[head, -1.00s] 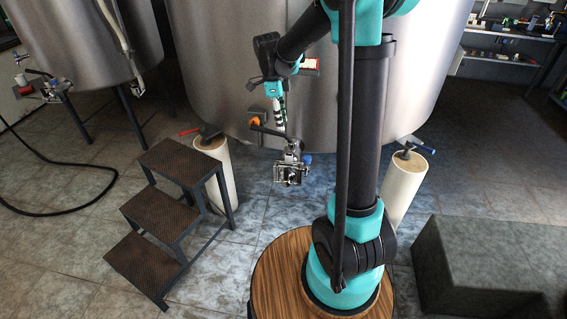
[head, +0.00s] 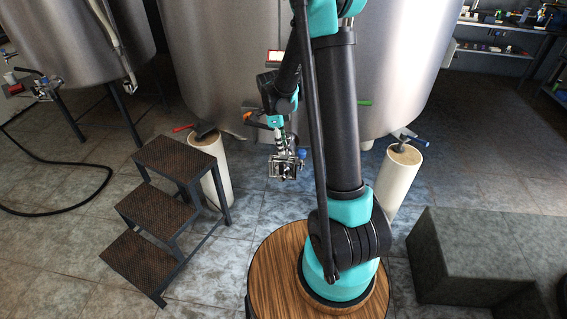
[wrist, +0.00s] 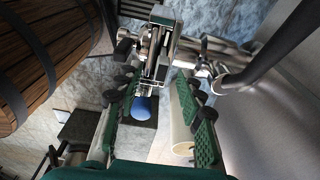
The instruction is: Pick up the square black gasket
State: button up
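I cannot make out a square black gasket in either view. My gripper (wrist: 155,88) is open in the wrist view, its two green padded fingers wide apart. A metal valve fitting (wrist: 158,45) with a blue knob (wrist: 142,106) shows between and beyond the fingers; I cannot tell whether they touch it. In the head view the fitting (head: 286,166) hangs low in front of the large tank, and my gripper is small and partly hidden by my own arm there.
The large steel tank (head: 215,60) stands close behind the fitting. A metal pipe (wrist: 245,75) runs beside it. Dark steps (head: 175,160) and a pale pillar (head: 212,165) stand left. Another pillar (head: 400,178) and a grey block (head: 470,250) are right.

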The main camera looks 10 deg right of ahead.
jog(key=shift+d+f, duration=0.2)
jog(key=shift+f, duration=0.75)
jog(key=shift+d+f, duration=0.15)
jog(key=shift+f, duration=0.8)
jog(key=shift+c, duration=0.3)
grip_shut()
